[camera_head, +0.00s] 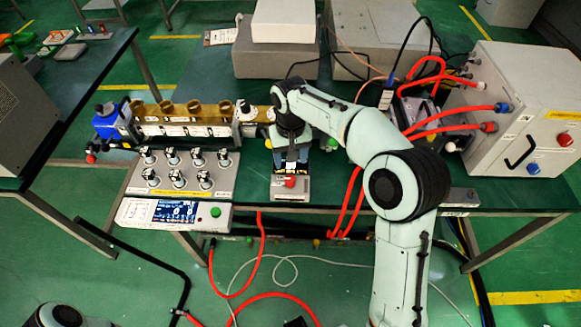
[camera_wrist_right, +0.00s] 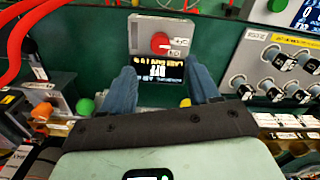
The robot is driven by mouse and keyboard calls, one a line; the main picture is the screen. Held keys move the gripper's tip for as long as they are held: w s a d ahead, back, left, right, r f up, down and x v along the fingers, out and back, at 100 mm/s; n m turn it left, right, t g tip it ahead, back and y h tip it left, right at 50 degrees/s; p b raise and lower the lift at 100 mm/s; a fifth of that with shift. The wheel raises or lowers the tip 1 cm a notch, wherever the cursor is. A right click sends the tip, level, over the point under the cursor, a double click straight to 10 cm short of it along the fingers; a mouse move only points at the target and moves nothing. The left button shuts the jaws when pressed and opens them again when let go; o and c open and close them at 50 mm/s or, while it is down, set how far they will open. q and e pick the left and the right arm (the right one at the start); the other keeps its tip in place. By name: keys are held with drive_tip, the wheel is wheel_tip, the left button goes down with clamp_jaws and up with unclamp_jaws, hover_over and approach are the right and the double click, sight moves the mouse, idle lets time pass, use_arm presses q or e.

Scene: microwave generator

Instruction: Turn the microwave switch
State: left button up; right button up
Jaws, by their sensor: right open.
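A small grey box with a red knob (camera_head: 290,182) and a dark display stands at the front edge of the green table. In the right wrist view the red knob (camera_wrist_right: 160,43) is just beyond the fingertips, and the display (camera_wrist_right: 157,72) is between them. I take this box for the microwave switch; its label is too small to read surely. My right gripper (camera_head: 292,150) points down over the box from behind. In the wrist view its two blue fingers (camera_wrist_right: 165,82) are apart with nothing held. Contact with the box cannot be judged. My left gripper is out of view.
Left of the box is a panel with several black-and-white knobs (camera_head: 188,168), with a display unit (camera_head: 172,213) in front. Behind is a brass waveguide (camera_head: 190,112). Red cables and a grey cabinet (camera_head: 520,110) stand right. Bare green table shows beside the box.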

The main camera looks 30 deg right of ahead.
drive_tip(key=shift+r, duration=1.65)
